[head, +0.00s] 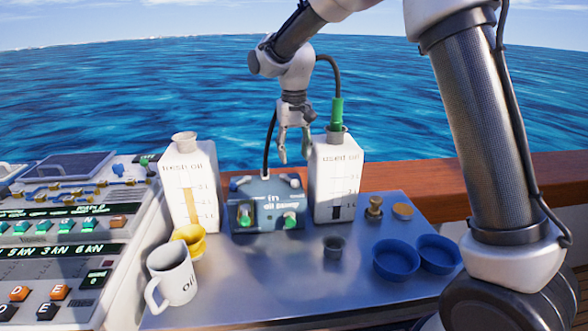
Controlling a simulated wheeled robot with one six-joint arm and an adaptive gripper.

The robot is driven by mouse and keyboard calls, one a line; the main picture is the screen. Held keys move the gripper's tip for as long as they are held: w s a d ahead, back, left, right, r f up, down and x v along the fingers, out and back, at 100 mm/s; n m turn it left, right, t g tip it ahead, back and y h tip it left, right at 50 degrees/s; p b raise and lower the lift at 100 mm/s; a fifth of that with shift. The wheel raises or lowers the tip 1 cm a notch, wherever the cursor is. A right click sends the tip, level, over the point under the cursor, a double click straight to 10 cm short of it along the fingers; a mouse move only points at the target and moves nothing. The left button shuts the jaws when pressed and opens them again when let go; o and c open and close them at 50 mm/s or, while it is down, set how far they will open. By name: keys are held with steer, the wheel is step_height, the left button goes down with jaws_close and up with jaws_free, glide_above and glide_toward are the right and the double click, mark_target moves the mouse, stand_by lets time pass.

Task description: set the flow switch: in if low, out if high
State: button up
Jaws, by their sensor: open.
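The blue oil pump box (268,203) stands on the metal tabletop, with "in" and "oil pump" lettered on it. It has a green switch at left (246,216) and another at right (290,220); which is the flow switch is unclear. The white fresh oil container (177,190) is left of the box, with an amber strip beside its scale.
A green hose end (337,113) sits at the used oil neck. An oil mug (172,275), yellow cup (190,239), grey cup (333,247) and blue bowls (396,260) stand around. A control panel (60,240) is left. The front-middle tabletop is clear.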

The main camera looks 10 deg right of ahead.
step_height(320, 180, up, 3)
steer(key=shift+r, duration=0.1)
